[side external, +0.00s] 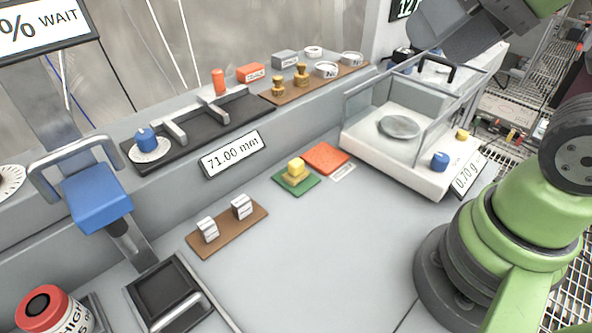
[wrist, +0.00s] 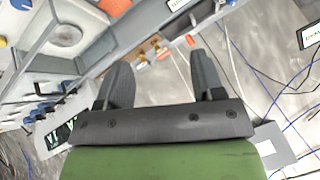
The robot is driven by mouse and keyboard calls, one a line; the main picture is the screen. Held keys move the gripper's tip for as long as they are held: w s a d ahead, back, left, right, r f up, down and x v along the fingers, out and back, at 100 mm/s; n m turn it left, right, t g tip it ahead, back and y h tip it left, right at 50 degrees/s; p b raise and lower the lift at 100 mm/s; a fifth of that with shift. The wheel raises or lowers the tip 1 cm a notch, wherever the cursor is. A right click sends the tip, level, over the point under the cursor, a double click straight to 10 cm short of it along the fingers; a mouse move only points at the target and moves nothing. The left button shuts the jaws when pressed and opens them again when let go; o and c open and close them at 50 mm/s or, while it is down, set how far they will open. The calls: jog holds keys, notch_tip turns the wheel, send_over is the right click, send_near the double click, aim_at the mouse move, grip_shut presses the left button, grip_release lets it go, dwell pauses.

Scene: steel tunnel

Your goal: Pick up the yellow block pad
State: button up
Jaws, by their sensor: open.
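A small yellow block (side external: 295,166) sits on a green square pad (side external: 308,184) on the grey bench, in the middle of the side external view. A red-orange pad (side external: 326,157) lies just beyond and to the right of it. My gripper (wrist: 160,80) shows in the wrist view with its two dark fingers apart and nothing between them. In the side external view my arm is at the upper right, well away from the yellow block; the fingertips are not clear there. I cannot make out the yellow block in the wrist view.
A glass-walled balance (side external: 410,150) stands to the right of the pads. A brown board (side external: 228,230) with two white blocks lies front left. A black caliper tray (side external: 205,130) and a brown weights board (side external: 315,82) stand on the raised ledge behind. The bench in front of the pads is clear.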

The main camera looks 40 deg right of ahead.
jog(key=w+n+g, duration=0.1)
jog(key=w+g, duration=0.1)
jog(key=w, duration=0.5)
jog(key=n+g+h, duration=0.2)
jog(key=n+g, duration=0.1)
jog(key=g, duration=0.2)
send_over(296, 161)
jog(key=f, duration=2.3)
jog(key=shift+w+a+f, duration=0.25)
jog(key=shift+w+f, duration=0.05)
jog(key=f, duration=0.5)
jog(key=shift+s+d+f, duration=0.2)
jog(key=shift+s+f, duration=0.15)
jog(key=shift+f, duration=0.05)
jog(key=c, duration=1)
